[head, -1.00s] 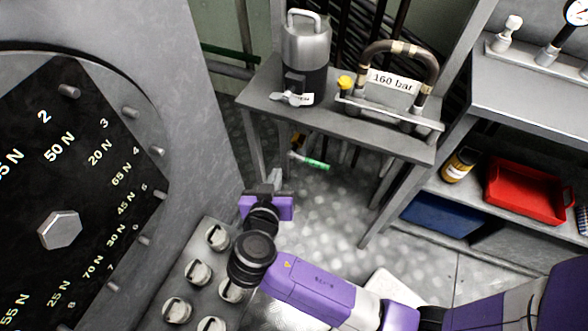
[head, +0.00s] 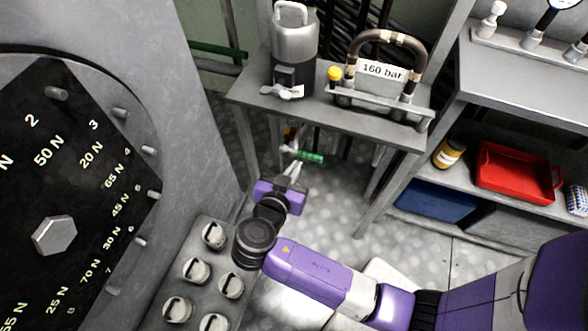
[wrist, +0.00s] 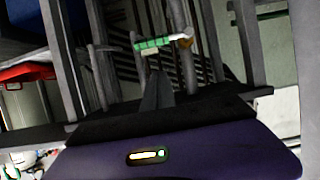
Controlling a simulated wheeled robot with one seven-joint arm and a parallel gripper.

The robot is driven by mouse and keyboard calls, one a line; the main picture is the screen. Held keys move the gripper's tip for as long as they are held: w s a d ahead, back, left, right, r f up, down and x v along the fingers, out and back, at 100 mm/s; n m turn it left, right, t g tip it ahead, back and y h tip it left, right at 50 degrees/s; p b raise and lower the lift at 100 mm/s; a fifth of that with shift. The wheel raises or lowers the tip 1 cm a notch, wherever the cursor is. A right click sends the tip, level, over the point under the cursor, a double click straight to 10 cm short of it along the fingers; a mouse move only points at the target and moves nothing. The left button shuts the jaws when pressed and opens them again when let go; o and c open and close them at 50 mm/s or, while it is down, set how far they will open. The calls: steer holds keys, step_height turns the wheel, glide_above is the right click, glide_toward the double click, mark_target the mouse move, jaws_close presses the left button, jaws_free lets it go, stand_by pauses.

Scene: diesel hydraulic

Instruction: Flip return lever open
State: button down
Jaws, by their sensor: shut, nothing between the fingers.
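The return lever is a short lever with a green grip (head: 309,156), below the small grey table at the back. It also shows in the wrist view as a green bar (wrist: 152,44) lying roughly level, with a pale end at its right by a brownish fitting and a vertical pipe. My gripper (head: 294,169) is shut and empty, just below the lever in the head view. In the wrist view the closed fingers (wrist: 158,84) point up at the lever's underside, near its middle. I cannot tell whether they touch it.
The grey table (head: 330,116) carries a metal canister (head: 294,45) and a hose with a "160 bar" label (head: 383,72). Its legs stand around the lever. A panel of knobs (head: 197,270) is at lower left. A shelf with a red tray (head: 515,170) is at right.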

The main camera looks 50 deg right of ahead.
mark_target(308, 154)
steer(key=w+d+f, duration=0.2)
steer(key=d+f, duration=0.4)
steer(key=d, duration=0.1)
steer(key=shift+w+d+f, duration=0.2)
steer(key=shift+w+d, duration=0.05)
steer(key=shift+w, duration=0.1)
steer(key=shift+f+b, duration=0.15)
steer(key=shift+b, duration=0.35)
steer(key=shift+s+f+b, duration=0.1)
steer(key=shift+f+b, duration=0.05)
steer(key=shift+b, duration=0.3)
